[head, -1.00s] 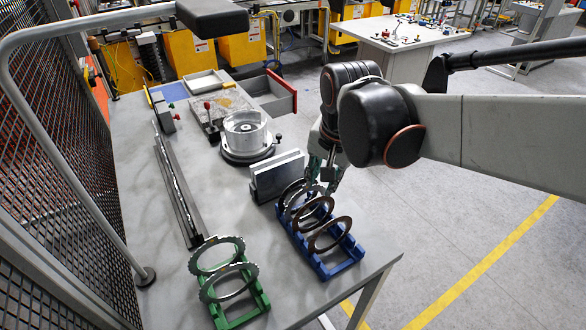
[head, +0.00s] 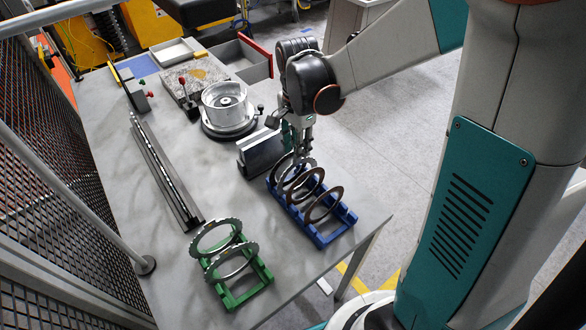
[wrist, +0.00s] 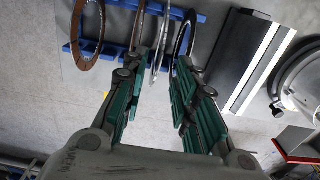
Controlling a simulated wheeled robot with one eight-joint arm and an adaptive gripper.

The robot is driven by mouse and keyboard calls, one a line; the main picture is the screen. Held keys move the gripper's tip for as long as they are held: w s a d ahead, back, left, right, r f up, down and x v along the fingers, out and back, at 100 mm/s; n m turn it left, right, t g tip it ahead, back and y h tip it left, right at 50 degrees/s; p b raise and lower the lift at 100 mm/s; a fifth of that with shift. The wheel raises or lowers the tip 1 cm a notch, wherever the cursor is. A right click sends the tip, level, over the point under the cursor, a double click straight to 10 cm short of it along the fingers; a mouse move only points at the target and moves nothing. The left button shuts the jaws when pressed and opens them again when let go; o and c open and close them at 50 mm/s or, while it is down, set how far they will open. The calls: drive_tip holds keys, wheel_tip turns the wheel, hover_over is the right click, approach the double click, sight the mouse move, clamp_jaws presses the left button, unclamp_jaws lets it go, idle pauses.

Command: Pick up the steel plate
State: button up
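The blue rack (head: 328,236) holds several ring plates upright on the grey table. Two brown-faced rings (head: 323,205) stand toward its near end. A silver steel plate (head: 284,172) stands toward its far end, partly hidden by my gripper (head: 300,150). In the wrist view, my gripper (wrist: 168,62) is open, its green-padded fingers pointing at the rack (wrist: 113,48). A thin grey ring (wrist: 159,45) shows edge-on between the fingers, and another silver ring (wrist: 186,35) lies near the right finger. Contact cannot be told.
A green rack (head: 262,276) with toothed steel rings stands at the near left. Grey blocks (head: 260,152) stand just behind the blue rack. A round metal fixture (head: 228,108) is farther back. A long rail (head: 165,175) lies at left, beside a mesh fence (head: 50,200).

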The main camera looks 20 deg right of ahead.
drive_tip(key=shift+d+f+b, duration=0.2)
drive_tip(key=shift+f+b, duration=0.5)
drive_tip(key=shift+f, duration=2.85)
clamp_jaws()
